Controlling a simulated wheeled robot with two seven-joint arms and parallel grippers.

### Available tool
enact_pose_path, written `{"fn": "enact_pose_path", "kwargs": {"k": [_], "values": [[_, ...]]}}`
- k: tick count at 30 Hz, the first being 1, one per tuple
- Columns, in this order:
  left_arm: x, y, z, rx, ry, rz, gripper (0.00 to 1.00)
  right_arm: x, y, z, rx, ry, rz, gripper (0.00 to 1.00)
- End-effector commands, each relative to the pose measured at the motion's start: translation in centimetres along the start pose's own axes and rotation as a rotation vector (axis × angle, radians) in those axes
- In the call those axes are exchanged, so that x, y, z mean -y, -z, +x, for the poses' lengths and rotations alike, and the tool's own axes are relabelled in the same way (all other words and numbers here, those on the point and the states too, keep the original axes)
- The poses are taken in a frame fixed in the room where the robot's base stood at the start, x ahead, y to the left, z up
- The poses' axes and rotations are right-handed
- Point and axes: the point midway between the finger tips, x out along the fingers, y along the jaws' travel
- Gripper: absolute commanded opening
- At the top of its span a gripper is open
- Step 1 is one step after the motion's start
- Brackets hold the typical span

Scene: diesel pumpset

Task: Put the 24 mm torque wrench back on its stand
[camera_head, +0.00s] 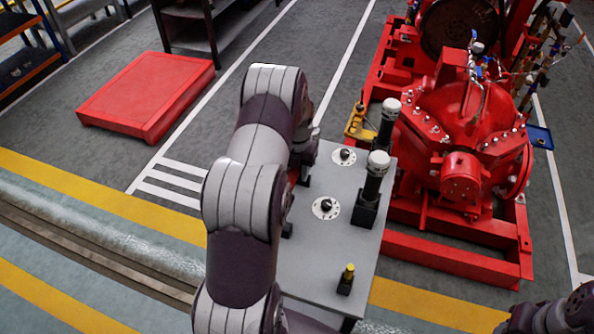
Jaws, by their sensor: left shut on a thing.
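My left arm rises through the middle of the head view and bends down over the grey table (290,268). My left gripper (302,172) is over the table's left edge, partly hidden by the arm. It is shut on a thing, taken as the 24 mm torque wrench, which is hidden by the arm. Two upright black tools with white caps, a rear one (387,122) and a front one (374,180), stand in black holders along the table's right side. I cannot read sizes or tell which stand is the wrench's. My right arm shows at the bottom right; its gripper is out of view.
Two round dials, (344,155) and (325,207), and a small yellow-topped black piece (346,278) are on the table. The red pumpset (460,140) stands close on the right. A red platform (148,92) lies on the floor at left, with open floor between.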

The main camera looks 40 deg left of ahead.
Motion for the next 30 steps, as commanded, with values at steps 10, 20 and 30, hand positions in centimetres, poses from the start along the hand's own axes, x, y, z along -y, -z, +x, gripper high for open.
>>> {"fn": "enact_pose_path", "kwargs": {"k": [10, 20, 30], "values": [[0.0, 0.2, 2.0, 0.000, 0.000, -0.010, 0.00, 0.0, -0.1, 1.1, 0.000, 0.000, 0.000, 0.43], [0.0, 0.2, 5.7, 0.000, 0.000, -0.010, 0.00, 0.0, -0.4, 3.3, 0.001, 0.000, 0.000, 0.43], [0.0, 0.2, 5.9, 0.001, 0.000, -0.009, 0.00, 0.0, -0.4, 3.3, 0.000, 0.000, 0.000, 0.43]]}}
